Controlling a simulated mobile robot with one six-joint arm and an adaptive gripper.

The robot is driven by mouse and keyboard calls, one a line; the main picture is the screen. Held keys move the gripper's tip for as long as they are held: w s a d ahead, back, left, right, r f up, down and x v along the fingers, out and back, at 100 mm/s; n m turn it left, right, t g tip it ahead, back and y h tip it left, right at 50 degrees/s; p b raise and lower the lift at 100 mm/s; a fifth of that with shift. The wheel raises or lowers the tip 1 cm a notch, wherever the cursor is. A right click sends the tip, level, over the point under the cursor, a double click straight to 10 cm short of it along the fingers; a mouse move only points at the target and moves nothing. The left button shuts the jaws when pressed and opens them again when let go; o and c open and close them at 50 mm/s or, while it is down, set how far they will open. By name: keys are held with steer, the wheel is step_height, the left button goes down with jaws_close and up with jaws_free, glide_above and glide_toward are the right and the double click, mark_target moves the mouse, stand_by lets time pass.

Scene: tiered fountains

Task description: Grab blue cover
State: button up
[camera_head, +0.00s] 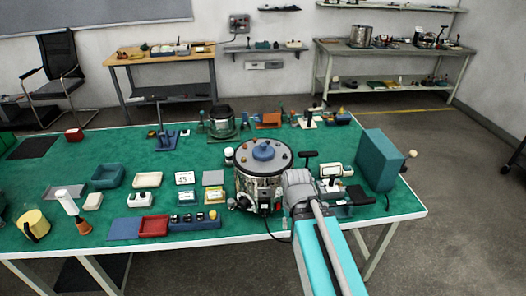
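A round blue cover (263,150) lies on top of a metal drum-shaped device (258,184), whose pale top carries several small brown knobs around the cover. My arm reaches in from the lower right, and its grey end, with my gripper (297,186), is just right of the device, lower in the picture than the cover. The cover is in plain sight, and nothing is seen holding it. The fingers are too small and too mixed with dark parts nearby to tell if they are open or shut.
The green table (110,222) is crowded. A large teal box (380,160) stands at right, with small devices between it and my arm. Blue and red trays (153,226) lie left of the drum, and a glass-like pot (222,122) stands behind it. Some bare tabletop shows at left.

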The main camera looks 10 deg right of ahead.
steer(key=o, duration=0.3)
steer(key=shift+o, duration=1.2)
steer(key=shift+w+r, duration=0.25)
step_height(320, 180, up, 23)
steer(key=m+p, duration=1.9)
steer(key=p, duration=0.5)
glide_above(263, 144)
steer(key=shift+b, duration=0.3)
step_height(263, 144, down, 9)
steer(key=b, duration=0.8)
steer(key=shift+r, duration=0.2)
steer(key=shift+b, duration=0.3)
